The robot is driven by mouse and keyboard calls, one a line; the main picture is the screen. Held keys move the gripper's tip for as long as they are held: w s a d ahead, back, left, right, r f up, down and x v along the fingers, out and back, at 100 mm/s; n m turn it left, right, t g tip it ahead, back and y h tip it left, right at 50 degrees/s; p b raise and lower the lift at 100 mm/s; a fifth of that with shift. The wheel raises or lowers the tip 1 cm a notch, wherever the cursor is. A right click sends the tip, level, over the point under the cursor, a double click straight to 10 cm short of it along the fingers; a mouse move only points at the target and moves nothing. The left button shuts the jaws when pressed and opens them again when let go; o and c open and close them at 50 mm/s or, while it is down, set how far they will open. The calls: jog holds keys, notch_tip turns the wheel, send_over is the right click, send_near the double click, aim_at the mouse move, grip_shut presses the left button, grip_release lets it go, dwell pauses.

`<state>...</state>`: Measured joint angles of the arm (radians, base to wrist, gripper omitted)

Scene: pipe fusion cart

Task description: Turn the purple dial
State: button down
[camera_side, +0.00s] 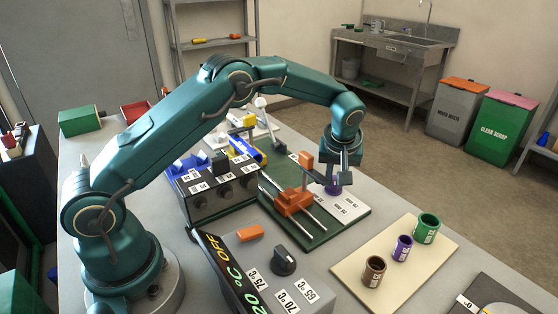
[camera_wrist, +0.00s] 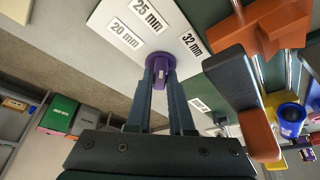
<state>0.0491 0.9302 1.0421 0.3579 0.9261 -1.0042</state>
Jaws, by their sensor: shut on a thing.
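The purple dial (camera_wrist: 160,62) sits on a white plate (camera_wrist: 120,25) marked 20 mm, 25 mm and 32 mm in the wrist view. My gripper (camera_wrist: 160,85) is shut on the dial, with one finger on each side of it. In the side view the purple dial (camera_side: 333,189) shows just below my gripper (camera_side: 338,178), at the back right of the green base. The dial's pale mark, seen between the fingers, is too small to read exactly.
An orange clamp (camera_side: 293,201) on rails stands left of the dial, with an upright black-and-orange handle (camera_wrist: 245,95) close to my gripper. A cream board (camera_side: 345,268) with green, purple and brown cups lies in front. A black knob (camera_side: 284,262) is on the heater panel.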

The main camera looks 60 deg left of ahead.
jog(key=c, duration=0.8)
grip_release()
jog(key=shift+v, duration=2.6)
